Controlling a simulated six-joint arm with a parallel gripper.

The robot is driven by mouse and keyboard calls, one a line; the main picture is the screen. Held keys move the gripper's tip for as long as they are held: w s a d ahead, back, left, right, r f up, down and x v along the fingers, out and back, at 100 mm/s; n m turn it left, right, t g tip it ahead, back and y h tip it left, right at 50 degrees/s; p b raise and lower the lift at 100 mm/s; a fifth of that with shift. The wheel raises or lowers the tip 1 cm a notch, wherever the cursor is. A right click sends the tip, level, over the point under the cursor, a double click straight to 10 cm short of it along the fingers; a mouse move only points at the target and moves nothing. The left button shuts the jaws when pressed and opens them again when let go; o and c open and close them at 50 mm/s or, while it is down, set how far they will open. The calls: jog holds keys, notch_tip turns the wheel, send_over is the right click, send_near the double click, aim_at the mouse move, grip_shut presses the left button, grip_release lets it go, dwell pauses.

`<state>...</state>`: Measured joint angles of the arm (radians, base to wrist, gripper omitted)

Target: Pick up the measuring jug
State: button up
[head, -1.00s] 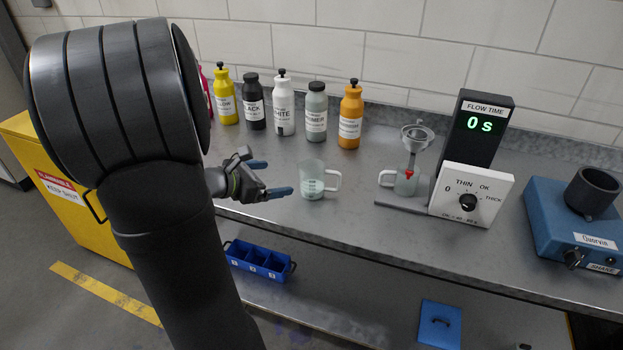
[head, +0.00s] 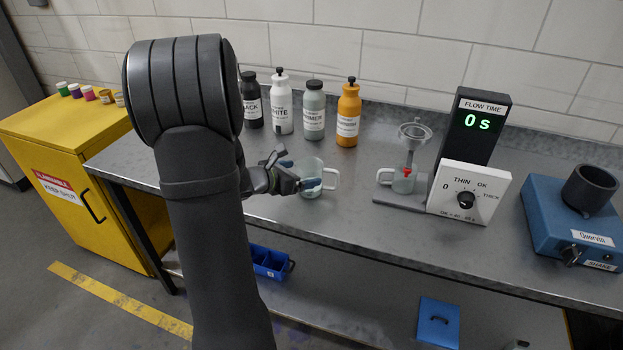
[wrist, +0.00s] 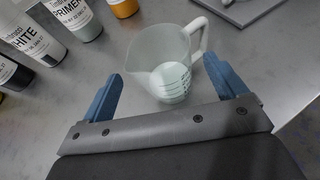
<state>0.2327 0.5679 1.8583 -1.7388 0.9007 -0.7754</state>
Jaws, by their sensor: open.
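The measuring jug (head: 312,172) is translucent, with a white handle on its right side, and stands upright on the grey bench. In the wrist view the jug (wrist: 160,52) is ahead of and partly between my two blue fingertips, with its handle at upper right and dark markings on its wall. My gripper (head: 300,178) is open at the jug's left side; in the head view a blue finger overlaps the jug's front. The wrist view shows my gripper (wrist: 160,85) with a finger on each side of the jug. I cannot tell whether either finger touches it.
Behind the jug stand bottles, including a grey primer bottle (head: 313,112) and an orange bottle (head: 347,114). To the right are a second cup (head: 403,182) under a funnel (head: 412,135), a flow timer (head: 478,125) and a blue shaker (head: 572,220).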

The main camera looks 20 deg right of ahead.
aim_at(317, 161)
jog(key=x, duration=0.5)
jog(key=shift+s+f, duration=0.15)
jog(key=shift+s, duration=0.05)
jog(key=c, duration=1.1)
jog(key=shift+c, duration=0.2)
jog(key=shift+r, duration=0.6)
notch_tip(317, 161, up, 3)
jog(key=shift+f, duration=0.1)
jog(key=s+d+r+m+g, duration=0.6)
jog(key=s+d+r, duration=1)
jog(key=s+d, duration=0.2)
jog(key=s+d+m+g, duration=0.3)
jog(key=s+d+g, duration=0.1)
jog(key=s+d, duration=0.3)
jog(key=shift+s+d, duration=0.4)
jog(key=shift+d, duration=0.45)
